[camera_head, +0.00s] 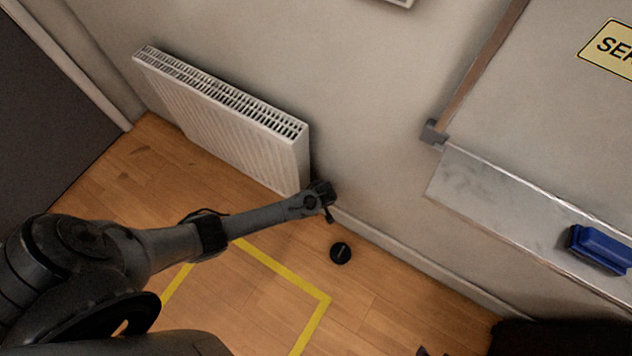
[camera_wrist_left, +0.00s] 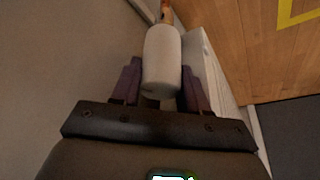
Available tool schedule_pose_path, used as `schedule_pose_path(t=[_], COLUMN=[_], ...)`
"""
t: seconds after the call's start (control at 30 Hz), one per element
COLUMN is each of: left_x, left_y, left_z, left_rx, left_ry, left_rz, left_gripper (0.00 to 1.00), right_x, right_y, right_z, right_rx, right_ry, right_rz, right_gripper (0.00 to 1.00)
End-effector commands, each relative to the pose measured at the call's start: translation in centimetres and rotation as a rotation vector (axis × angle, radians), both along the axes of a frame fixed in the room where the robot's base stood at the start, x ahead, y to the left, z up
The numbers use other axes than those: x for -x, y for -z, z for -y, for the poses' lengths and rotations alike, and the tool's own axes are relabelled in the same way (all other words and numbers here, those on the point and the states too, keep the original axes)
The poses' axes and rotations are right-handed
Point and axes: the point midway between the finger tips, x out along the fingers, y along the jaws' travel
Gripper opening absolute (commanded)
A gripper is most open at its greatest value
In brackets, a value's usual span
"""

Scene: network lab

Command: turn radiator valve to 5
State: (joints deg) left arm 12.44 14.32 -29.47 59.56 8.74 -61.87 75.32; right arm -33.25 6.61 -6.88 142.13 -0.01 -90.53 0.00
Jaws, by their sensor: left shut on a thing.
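A white ribbed radiator (camera_head: 225,130) is mounted low on the wall in the head view. My left gripper (camera_head: 323,195) is at its lower right corner, close to the wall. In the left wrist view, the white cylindrical radiator valve head (camera_wrist_left: 162,62) lies between the two purplish fingers of my left gripper (camera_wrist_left: 160,85), which is shut on it. The radiator's white side (camera_wrist_left: 212,75) is right beside it. No number or mark on the valve head is readable. In the head view the gripper hides the valve. My right gripper is not in view.
A small black round object (camera_head: 340,253) lies on the wooden floor, right of yellow floor tape (camera_head: 285,272). A whiteboard with a metal tray (camera_head: 490,195) holding a blue eraser (camera_head: 600,248) is at the right. A copper-coloured pipe (camera_wrist_left: 166,14) meets the valve's far end.

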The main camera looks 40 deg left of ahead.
Motion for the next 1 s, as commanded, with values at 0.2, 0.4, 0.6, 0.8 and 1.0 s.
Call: schedule_pose_path(t=[0.2,0.4,0.6,0.8,1.0], left_x=[0.1,0.1,0.1,0.1,0.1], left_y=[-0.2,0.0,0.0,0.1,0.1], left_z=[0.1,0.1,0.1,0.1,0.1], left_rx=[0.001,0.001,0.001,0.001,0.001], left_ry=[0.134,0.208,0.236,0.24,0.239], left_rz=[-0.004,-0.004,-0.003,-0.003,-0.003], left_gripper=[0.14,0.14,0.14,0.14,0.49], right_x=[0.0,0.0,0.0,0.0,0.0], right_y=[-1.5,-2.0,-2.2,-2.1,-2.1], right_z=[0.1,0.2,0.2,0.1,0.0], right_rx=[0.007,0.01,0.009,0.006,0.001], right_ry=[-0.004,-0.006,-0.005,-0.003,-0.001], right_rz=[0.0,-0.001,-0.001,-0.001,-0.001], right_gripper=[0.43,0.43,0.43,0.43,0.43])
